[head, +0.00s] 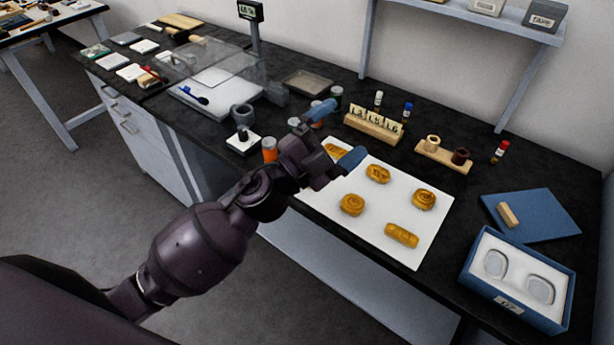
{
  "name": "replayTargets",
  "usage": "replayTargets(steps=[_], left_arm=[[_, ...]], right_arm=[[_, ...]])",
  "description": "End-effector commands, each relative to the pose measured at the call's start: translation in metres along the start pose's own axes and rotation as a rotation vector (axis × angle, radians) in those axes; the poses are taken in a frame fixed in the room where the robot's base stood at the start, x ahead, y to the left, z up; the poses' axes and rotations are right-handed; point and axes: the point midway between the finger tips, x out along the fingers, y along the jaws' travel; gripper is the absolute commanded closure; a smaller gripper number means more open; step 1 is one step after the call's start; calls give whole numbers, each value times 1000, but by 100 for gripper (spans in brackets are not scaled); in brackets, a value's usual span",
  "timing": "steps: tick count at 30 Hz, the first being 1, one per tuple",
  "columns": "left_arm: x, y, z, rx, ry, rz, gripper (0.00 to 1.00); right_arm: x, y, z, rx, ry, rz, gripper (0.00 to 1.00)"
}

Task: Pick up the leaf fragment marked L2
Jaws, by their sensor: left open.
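Several gilt fragments lie apart on a white sheet (320,205). One (334,151) at the upper left is partly hidden by my left gripper. The others are an oval piece (377,174), a scrolled piece (424,199) at the right, a round piece (352,205) at the lower left and a long piece (402,235) nearest the front. I cannot read an L2 mark on any of them. My left gripper (336,134) is open, its blue-tipped fingers apart over the sheet's upper left corner, with nothing seen between them. My right gripper is not in view.
A wooden card rack (374,128) and a wooden holder (443,156) stand behind the sheet. A blue box (516,278) with two recesses and a blue mat (545,213) are at right.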

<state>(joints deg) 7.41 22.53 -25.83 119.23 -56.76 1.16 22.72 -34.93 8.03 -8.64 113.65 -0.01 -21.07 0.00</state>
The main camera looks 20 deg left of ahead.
Motion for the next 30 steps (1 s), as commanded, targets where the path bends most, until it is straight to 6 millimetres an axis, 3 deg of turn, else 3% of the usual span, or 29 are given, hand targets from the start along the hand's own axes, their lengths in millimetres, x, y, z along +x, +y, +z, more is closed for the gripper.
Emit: replayTargets(steps=[3,6,10,13,17,21,26,30], left_arm=[[20,21,-25,124,219,139,6],[27,43,-39,224,381,280,6],[27,73,-44,356,558,495,6],[22,92,-36,459,663,684,6],[11,110,-11,593,752,954,6],[-2,111,30,732,774,1271,6],[-15,87,84,870,698,1636,6],[-21,56,118,947,582,1877,6]], right_arm=[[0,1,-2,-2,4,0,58],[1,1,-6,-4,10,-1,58],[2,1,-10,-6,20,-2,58],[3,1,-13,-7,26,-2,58],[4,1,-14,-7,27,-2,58],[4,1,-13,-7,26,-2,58],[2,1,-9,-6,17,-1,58],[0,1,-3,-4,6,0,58]])
